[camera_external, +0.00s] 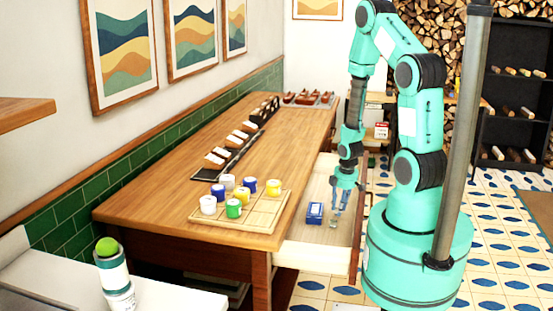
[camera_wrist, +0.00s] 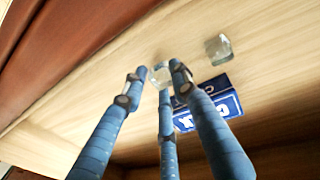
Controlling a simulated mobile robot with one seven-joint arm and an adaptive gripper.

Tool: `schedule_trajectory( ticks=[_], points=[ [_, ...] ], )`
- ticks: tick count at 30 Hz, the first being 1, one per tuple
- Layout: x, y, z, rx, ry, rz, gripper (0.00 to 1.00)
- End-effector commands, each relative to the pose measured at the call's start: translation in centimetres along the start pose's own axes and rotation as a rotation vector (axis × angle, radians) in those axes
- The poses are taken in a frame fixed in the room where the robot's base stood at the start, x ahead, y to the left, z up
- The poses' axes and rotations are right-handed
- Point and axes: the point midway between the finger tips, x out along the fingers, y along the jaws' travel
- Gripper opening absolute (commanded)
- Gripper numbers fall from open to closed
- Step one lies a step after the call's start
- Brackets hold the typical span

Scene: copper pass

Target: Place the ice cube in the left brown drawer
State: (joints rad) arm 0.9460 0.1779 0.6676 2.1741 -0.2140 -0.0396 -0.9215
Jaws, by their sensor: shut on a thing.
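My gripper (camera_external: 340,200) points down inside an open wooden drawer (camera_external: 300,257) that sticks out of the right side of the long table. In the wrist view my gripper (camera_wrist: 160,76) has its three blue fingertips closed around a clear ice cube (camera_wrist: 159,75). A second clear cube (camera_wrist: 218,48) lies on the pale drawer floor, apart from the fingers. A blue box with white letters (camera_wrist: 210,108) lies right beside the fingers; it also shows in the external view (camera_external: 314,213). Whether the held cube touches the drawer floor cannot be told.
A wooden tray (camera_external: 262,213) with several coloured jars stands on the table's near end, left of the drawer. A dark rack (camera_external: 240,140) with several items runs along the wall side. A green ball tops a can (camera_external: 113,275) at the lower left. The drawer's front part is clear.

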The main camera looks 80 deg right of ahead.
Motion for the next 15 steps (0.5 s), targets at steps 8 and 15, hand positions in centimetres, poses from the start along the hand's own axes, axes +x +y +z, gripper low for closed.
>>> schedule_trajectory(
  ticks=[8,15],
  points=[
    [1.24,-0.15,0.09,0.0,0.0,0.001,0.13],
    [1.31,-0.17,0.09,0.001,0.0,0.0,0.13]
  ],
)
